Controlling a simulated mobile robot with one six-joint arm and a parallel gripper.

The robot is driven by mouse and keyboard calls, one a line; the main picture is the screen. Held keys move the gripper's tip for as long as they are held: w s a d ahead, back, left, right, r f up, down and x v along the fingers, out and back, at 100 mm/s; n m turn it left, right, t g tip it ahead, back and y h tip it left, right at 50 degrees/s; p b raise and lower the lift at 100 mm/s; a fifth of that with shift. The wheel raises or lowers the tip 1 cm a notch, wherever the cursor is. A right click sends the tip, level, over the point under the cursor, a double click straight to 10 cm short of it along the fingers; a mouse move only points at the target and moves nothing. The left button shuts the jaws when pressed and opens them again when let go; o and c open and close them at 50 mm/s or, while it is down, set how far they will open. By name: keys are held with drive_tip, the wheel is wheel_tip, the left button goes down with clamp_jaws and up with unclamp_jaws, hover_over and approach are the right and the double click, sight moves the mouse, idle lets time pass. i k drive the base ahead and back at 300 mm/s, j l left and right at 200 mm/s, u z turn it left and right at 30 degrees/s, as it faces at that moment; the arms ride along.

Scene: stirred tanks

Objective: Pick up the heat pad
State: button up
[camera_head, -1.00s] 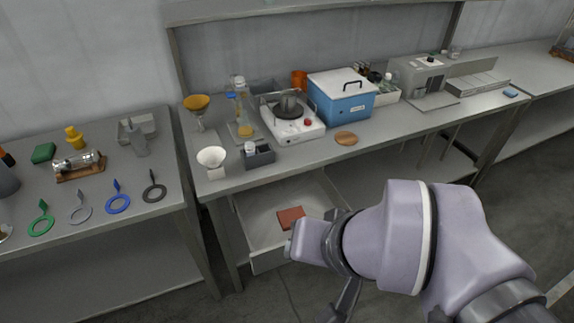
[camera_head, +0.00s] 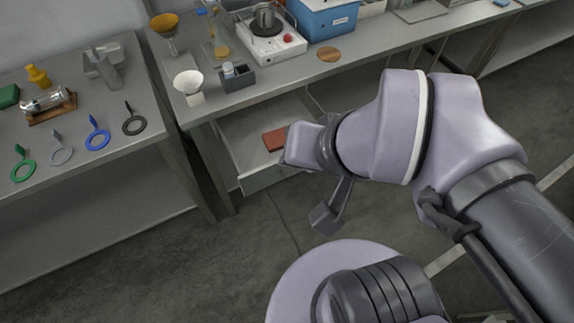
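A flat reddish-brown square (camera_head: 273,140), which looks like the heat pad, lies in the open pale drawer (camera_head: 248,153) under the bench. My arm's wrist covers part of the drawer and the pad's right edge. A dark grey part that appears to be my gripper (camera_head: 326,216) hangs below the wrist, to the lower right of the drawer. It looks apart from the pad. Its fingers are not clear enough to tell open from shut, and nothing is visibly held.
Above the drawer, the bench carries a white funnel (camera_head: 189,85), a dark holder (camera_head: 236,78), a hotplate (camera_head: 267,42) and a round brown disc (camera_head: 329,54). A left table (camera_head: 95,150) holds several rings. Floor (camera_head: 225,250) is open in front.

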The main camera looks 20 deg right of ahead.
sight(274, 140)
drive_tip(key=i+j+u, duration=0.25)
drive_tip(key=i+j, duration=0.5)
